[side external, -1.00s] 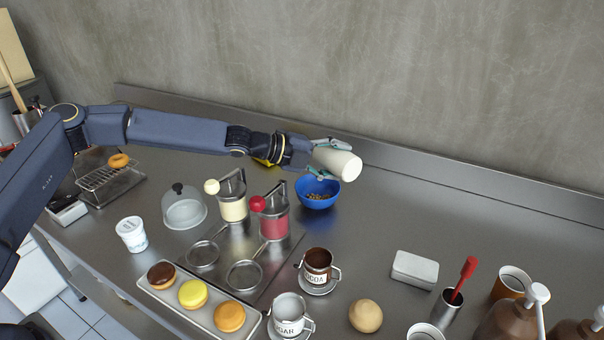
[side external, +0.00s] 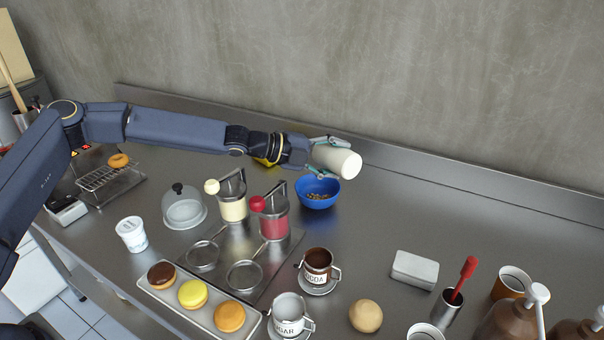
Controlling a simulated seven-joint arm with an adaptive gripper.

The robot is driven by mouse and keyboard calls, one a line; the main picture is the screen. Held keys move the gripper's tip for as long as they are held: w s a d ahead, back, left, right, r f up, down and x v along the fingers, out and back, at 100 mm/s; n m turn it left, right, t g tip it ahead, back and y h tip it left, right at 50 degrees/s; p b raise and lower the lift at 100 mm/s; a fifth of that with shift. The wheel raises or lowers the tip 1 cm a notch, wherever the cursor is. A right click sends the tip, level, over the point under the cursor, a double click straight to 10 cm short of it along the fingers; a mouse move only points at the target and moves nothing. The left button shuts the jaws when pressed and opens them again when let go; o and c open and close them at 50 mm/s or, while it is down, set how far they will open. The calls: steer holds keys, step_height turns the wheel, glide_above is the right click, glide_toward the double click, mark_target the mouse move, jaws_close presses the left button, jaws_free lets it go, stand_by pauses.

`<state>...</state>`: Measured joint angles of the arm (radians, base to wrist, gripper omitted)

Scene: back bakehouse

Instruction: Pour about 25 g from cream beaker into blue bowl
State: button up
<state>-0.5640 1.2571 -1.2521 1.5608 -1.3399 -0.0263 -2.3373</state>
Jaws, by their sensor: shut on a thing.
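My gripper (side external: 322,157) is shut on the cream beaker (side external: 340,161). The beaker is tipped to near horizontal, with its closed-looking pale end toward the right and the camera. It is held above the blue bowl (side external: 317,199), over its back rim. The bowl stands on the steel counter (side external: 400,210) and has small brown pieces in it. The beaker's mouth and contents are hidden, and I cannot see any stream falling.
Two dispensers with a cream knob (side external: 212,187) and a red knob (side external: 257,203) stand left of the bowl.

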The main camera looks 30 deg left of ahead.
steer(key=shift+a+r+h, duration=0.1)
steer(key=shift+r+h, duration=0.1)
steer(key=shift+h, duration=0.1)
stand_by(0.6)
